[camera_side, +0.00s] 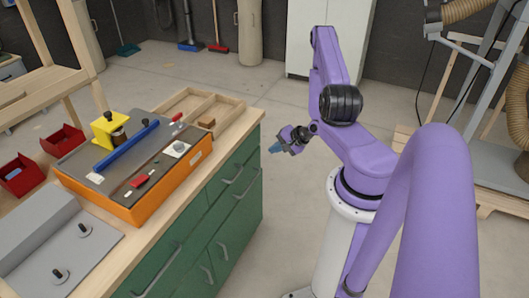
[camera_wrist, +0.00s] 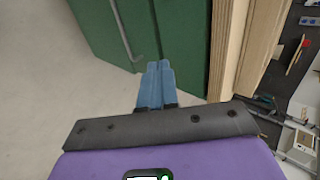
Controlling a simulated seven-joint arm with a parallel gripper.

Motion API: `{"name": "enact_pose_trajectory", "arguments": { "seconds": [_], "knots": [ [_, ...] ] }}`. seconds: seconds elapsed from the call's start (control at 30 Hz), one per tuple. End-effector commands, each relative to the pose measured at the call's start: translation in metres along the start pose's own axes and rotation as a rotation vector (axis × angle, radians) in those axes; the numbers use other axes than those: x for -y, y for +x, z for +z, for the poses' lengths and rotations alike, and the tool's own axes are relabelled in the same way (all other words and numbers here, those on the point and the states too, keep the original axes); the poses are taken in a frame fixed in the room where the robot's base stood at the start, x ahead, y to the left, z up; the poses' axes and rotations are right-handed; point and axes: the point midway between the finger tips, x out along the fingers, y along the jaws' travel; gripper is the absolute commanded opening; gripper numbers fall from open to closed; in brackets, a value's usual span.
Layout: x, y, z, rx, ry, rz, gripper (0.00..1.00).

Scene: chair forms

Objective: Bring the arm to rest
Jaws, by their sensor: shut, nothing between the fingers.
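My gripper (camera_side: 276,148) hangs in free air beside the right end of the workbench in the side view, apart from it. In the wrist view my gripper (camera_wrist: 158,66) shows as two blue fingers pressed together, with nothing between them. The fingers point toward the green cabinet front below the bench top. My purple arm is folded, with its elbow raised at the top of the side view.
The workbench (camera_side: 245,122) has green drawers (camera_side: 238,178) with bar handles. On it stand an orange-sided box (camera_side: 130,212) with a blue bar (camera_side: 125,146), a yellow block (camera_side: 103,128) and a wooden tray (camera_side: 222,103). Concrete floor (camera_side: 285,200) is clear between bench and arm.

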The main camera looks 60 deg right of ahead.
Motion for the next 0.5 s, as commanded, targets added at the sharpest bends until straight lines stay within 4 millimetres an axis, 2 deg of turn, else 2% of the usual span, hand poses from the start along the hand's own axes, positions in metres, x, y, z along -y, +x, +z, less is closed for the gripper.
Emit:
{"name": "enact_pose_trajectory", "arguments": {
  "seconds": [0.13, 0.27, 0.5],
  "knots": [
    [0.015, 0.004, 0.006, 0.042, -0.136, 0.055, 0.00],
    [0.037, 0.010, 0.016, 0.100, -0.342, 0.136, 0.00],
    [0.082, 0.012, 0.051, 0.199, -0.726, 0.264, 0.00]
  ]
}}
